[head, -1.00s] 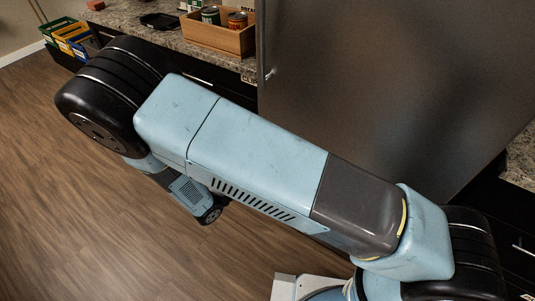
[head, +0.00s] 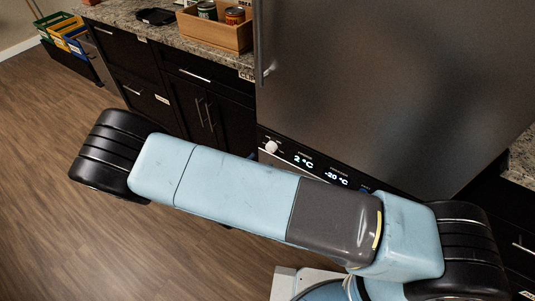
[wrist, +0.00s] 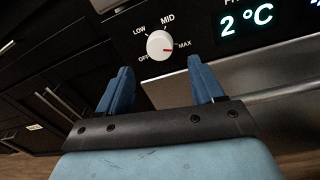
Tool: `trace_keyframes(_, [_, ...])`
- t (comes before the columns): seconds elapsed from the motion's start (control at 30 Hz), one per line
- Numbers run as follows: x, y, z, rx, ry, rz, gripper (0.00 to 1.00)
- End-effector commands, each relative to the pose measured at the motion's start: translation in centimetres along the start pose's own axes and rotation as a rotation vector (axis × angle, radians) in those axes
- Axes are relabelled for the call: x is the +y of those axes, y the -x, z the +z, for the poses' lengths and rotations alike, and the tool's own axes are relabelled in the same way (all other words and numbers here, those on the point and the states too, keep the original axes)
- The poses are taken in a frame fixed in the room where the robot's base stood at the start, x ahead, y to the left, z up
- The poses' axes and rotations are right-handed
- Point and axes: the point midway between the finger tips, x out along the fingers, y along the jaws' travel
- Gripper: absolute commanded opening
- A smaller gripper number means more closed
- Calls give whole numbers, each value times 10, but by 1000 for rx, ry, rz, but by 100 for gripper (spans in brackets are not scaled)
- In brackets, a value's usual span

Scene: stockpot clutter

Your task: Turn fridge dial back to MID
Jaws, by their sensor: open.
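The fridge dial (wrist: 159,45) is a round white knob on a black panel, with OFF, LOW, MID and MAX printed around it. Its red mark points right, close to MAX. In the head view the dial (head: 271,147) shows small on the strip below the steel fridge door (head: 390,85). My gripper (wrist: 160,68) is open and empty in the wrist view. Its two blue fingers point toward the panel, with the dial beyond them and between their tips, apart from both. In the head view my arm hides most of the gripper.
The panel's lit displays read 2 °C (head: 303,160) and -20 °C (head: 336,179). A fridge handle (head: 264,45) runs along the door's left edge. Dark cabinets (head: 200,100) and a counter with a wooden box (head: 217,30) stand left. The floor at left is clear.

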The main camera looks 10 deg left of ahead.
Motion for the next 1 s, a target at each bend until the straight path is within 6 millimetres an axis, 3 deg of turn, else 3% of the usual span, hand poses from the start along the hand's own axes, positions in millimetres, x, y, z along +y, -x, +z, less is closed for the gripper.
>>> trace_keyframes(0.3, [0,-47,0,1,0,-1,67])
trace_keyframes(0.77, [0,-59,0,1,-1,0,67])
trace_keyframes(1.0, [0,-58,0,1,-1,0,46])
